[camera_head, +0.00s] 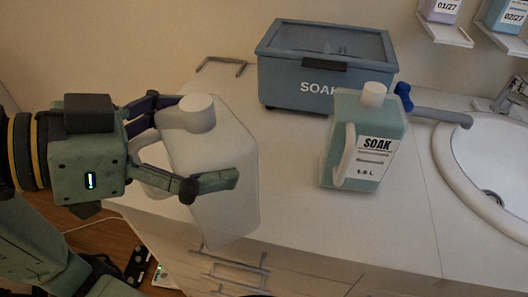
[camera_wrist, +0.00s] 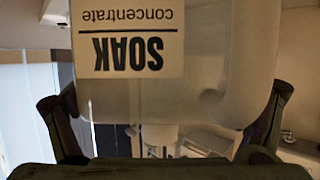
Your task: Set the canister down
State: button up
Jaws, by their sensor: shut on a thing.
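A white canister (camera_head: 215,165) with a white cap is in my gripper (camera_head: 207,143), at the left front of the counter in the head view. My fingers are closed around its sides, and it leans slightly. Its lower end overlaps the counter's front edge and the drawer fronts in the picture. I cannot tell whether its base touches anything. In the wrist view the canister (camera_wrist: 205,60) fills the top middle between my two fingers, with an upside-down "SOAK concentrate" label. The white counter (camera_head: 285,205) has bare top to the right of the canister.
A teal SOAK bottle (camera_head: 350,190) with a white cap and handle stands on the counter to the right. A blue-grey lidded SOAK box (camera_head: 285,87) is behind it. A sink (camera_head: 485,165) with a tap is at the far right. Drawer handles (camera_head: 240,268) jut out below the counter.

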jog(key=w+d+f+p, duration=0.2)
jog(key=w, duration=0.5)
jog(key=w+d+f+p, duration=0.2)
jog(key=w+f, duration=0.1)
jog(key=w, duration=0.4)
jog(key=shift+w+d+p, duration=0.35)
jog(key=shift+w+d, duration=0.05)
jog(key=shift+f, duration=0.25)
jog(key=o, duration=1.3)
jog(key=shift+c, duration=0.2)
jog(key=shift+r, duration=0.1)
